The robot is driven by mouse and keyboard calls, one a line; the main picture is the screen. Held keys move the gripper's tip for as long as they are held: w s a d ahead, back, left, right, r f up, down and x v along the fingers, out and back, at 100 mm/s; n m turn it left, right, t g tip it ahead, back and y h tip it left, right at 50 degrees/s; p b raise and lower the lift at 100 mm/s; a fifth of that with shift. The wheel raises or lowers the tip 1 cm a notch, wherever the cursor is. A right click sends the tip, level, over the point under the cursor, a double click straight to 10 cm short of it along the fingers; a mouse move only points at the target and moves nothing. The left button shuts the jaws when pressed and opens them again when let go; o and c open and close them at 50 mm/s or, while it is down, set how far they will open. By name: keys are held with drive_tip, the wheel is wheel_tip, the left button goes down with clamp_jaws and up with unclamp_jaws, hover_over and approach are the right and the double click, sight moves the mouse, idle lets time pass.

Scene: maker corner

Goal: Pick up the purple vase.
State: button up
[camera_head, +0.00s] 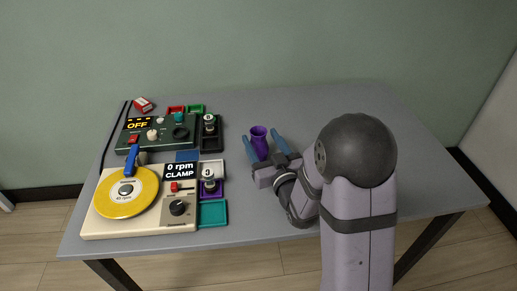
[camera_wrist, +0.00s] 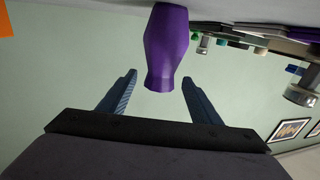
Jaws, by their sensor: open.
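The purple vase (camera_head: 259,142) stands on the grey table, right of the devices, in the head view. In the wrist view the vase (camera_wrist: 167,48) appears upside down, in line with the gap between the fingers. My gripper (camera_head: 263,142) is open, with one blue finger on each side of the vase in the head view. In the wrist view my gripper (camera_wrist: 158,82) shows both blue fingers apart, with clear space between each finger and the vase. I see no contact. The lower part of the vase is partly hidden by my gripper in the head view.
A device with a yellow disc (camera_head: 126,192) and a dark green device (camera_head: 157,131) stand on the left of the table (camera_head: 300,105). Small coloured trays, including a teal tray (camera_head: 213,212), lie between them and my gripper. The table behind the vase is clear.

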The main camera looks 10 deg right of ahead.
sight(256, 131)
drive_tip(key=shift+w+a+f, duration=0.1)
drive_tip(key=shift+w+f, duration=0.05)
drive_tip(key=shift+w, duration=0.4)
drive_tip(key=shift+p+x, duration=0.35)
drive_tip(key=shift+x, duration=2.5)
drive_tip(key=c, duration=1.4)
